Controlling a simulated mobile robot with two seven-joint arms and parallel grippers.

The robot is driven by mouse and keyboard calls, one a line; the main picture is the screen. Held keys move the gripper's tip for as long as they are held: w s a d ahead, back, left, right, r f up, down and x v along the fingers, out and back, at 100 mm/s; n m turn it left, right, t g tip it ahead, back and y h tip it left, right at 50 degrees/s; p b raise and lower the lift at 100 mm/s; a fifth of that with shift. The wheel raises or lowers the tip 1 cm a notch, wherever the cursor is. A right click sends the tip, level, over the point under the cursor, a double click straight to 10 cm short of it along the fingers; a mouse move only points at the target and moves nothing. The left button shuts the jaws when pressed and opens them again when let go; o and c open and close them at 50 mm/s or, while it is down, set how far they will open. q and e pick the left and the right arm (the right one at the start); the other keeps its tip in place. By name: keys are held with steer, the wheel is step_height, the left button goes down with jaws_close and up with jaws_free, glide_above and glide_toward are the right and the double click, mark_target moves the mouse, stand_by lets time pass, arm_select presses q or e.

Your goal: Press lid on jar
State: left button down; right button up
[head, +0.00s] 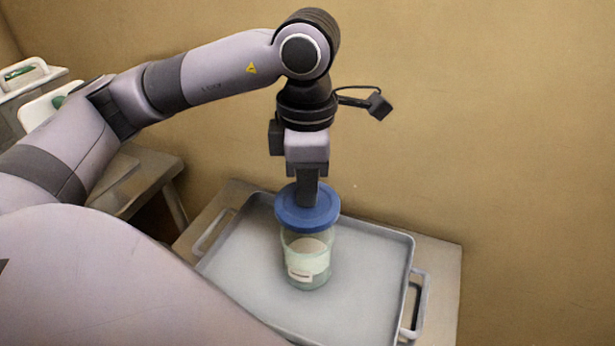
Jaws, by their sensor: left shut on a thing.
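A clear jar (309,262) with a pale label stands upright on a grey metal tray (370,270). A round blue lid (327,212) sits at the jar's mouth. My left gripper (308,200) points straight down over the lid's middle and is shut on the lid. The fingers hide part of the lid's top, and I cannot tell whether the lid is fully seated. My right gripper is not in view.
The tray has a raised rim and side handles (415,315) and rests on a small table (440,262). A plain wall (480,120) is close behind. The tray around the jar is clear. White containers (40,110) stand at far left.

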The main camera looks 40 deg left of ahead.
mark_target(308, 211)
arm_select(q)
step_height(308, 211, down, 4)
steer(key=b, duration=0.3)
steer(key=shift+f, duration=0.25)
steer(key=shift+f+b, duration=0.4)
steer(key=shift+f, duration=0.05)
steer(key=shift+f+b, duration=0.2)
steer(key=shift+b, duration=0.8)
stand_by(1.8)
stand_by(0.3)
steer(key=c, duration=0.7)
jaws_free()
steer(key=shift+r, duration=0.15)
steer(key=shift+r+p, duration=2.25)
steer(key=shift+r, duration=1.15)
